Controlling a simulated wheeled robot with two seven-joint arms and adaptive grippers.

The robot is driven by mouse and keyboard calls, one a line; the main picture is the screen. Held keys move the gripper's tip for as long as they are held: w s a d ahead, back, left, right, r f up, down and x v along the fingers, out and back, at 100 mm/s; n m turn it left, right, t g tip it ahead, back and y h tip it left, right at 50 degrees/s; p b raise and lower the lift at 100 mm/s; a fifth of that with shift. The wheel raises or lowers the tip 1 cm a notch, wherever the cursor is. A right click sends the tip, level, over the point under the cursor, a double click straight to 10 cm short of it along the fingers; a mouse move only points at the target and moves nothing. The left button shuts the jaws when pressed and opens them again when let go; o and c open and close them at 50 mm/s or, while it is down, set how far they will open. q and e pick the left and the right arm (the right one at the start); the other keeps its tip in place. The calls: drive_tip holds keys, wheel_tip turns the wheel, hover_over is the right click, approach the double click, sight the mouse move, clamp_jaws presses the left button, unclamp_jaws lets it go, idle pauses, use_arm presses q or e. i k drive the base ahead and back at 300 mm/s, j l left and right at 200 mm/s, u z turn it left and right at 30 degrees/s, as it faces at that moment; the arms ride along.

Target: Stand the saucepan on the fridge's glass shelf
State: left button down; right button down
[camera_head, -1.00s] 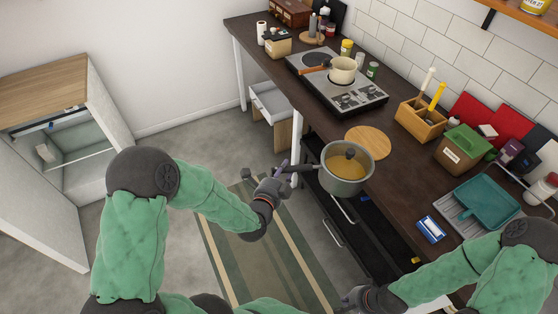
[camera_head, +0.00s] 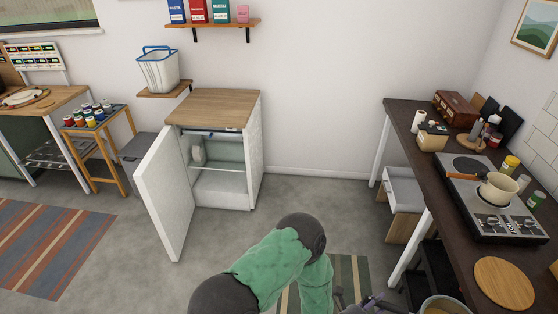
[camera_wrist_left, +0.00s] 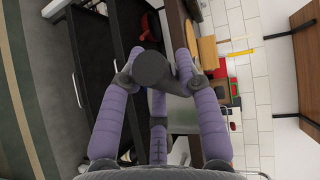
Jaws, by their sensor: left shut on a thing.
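The grey saucepan (camera_head: 445,306) is cut off by the bottom edge of the head view, at the right. My left gripper (camera_head: 372,303) is at the bottom edge, to its left. In the left wrist view my left gripper (camera_wrist_left: 160,76) is shut on the saucepan's dark handle (camera_wrist_left: 151,68). The fridge (camera_head: 254,150) is the small white cabinet with a wooden top by the far wall. Its door (camera_head: 167,195) stands open to the left. Its glass shelf (camera_head: 226,166) is visible inside, with a pale object (camera_head: 198,152) at the left. My right gripper is out of view.
The dark counter (camera_head: 440,190) runs along the right, with a hob (camera_head: 480,205) bearing a cream pot (camera_head: 497,188) and a round wooden board (camera_head: 503,284). A drawer unit (camera_head: 403,193) stands under its far end. The floor before the fridge is clear.

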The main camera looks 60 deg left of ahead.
sight(222, 159)
drive_tip(key=j+u, duration=0.15)
drive_tip(key=u, duration=1)
drive_tip(key=i+j+u, duration=0.2)
drive_tip(key=u, duration=0.2)
drive_tip(key=i+j+u, duration=0.15)
drive_tip(key=i+u, duration=0.15)
drive_tip(key=u, duration=0.15)
drive_tip(key=i+u, duration=0.55)
drive_tip(key=i, duration=0.4)
drive_tip(key=i+l+u, duration=0.1)
drive_tip(key=i, duration=0.4)
drive_tip(key=i+l+u, duration=0.15)
drive_tip(key=i, duration=0.35)
